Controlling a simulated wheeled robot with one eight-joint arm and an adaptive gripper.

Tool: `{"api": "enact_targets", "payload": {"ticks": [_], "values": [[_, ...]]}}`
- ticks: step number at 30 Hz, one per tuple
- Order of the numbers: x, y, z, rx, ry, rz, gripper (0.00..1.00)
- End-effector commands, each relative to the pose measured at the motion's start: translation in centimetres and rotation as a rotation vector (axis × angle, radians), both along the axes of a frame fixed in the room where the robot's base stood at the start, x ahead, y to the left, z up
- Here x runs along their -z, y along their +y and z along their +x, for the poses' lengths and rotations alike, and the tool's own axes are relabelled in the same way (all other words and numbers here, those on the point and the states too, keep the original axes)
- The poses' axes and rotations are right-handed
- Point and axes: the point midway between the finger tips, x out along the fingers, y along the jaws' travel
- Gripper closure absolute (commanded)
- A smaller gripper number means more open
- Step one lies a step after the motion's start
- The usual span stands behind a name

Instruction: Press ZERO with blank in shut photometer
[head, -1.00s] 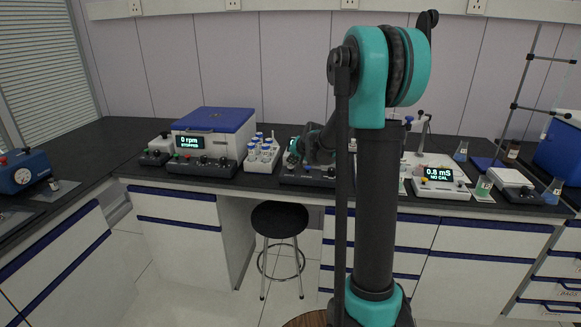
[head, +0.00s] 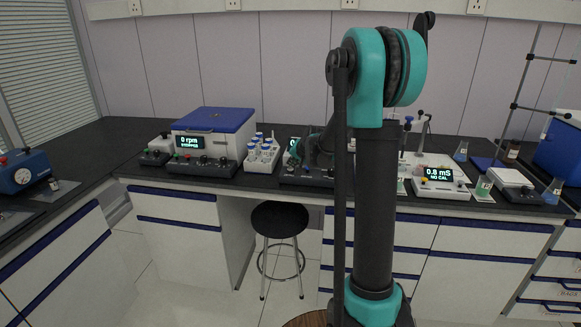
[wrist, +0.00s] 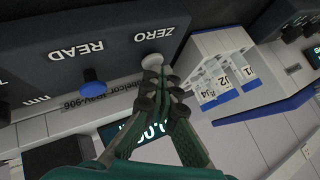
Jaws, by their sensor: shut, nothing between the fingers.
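The photometer (head: 310,180) stands on the bench behind my arm, which hides much of it. In the wrist view its dark sloped panel (wrist: 120,50) shows upside down, with a pale round button (wrist: 152,61) beside the word ZERO and a blue button (wrist: 95,88) beside READ. My gripper (wrist: 158,74) is shut and empty, its fingertips right at the ZERO button; I cannot tell whether they touch it. The lit display (wrist: 140,130) is partly hidden by my fingers. The blank and the photometer's lid cannot be made out.
A white rack of labelled, blue-capped vials (head: 262,155) stands close left of the photometer. Left of it is a blue-lidded centrifuge (head: 215,130) reading 0 rpm. A meter (head: 440,180) reading 0.8 mS stands to the right. A black stool (head: 280,220) is in front.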

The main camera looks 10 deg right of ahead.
Motion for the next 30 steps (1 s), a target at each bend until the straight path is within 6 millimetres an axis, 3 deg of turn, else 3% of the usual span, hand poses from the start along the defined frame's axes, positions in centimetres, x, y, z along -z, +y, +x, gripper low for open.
{"api": "enact_targets", "payload": {"ticks": [11, 30], "values": [[-0.1, 0.0, 0.0, -0.001, 0.001, 0.000, 1.00], [-2.6, 0.0, 0.0, 0.000, 0.000, 0.000, 1.00]]}}
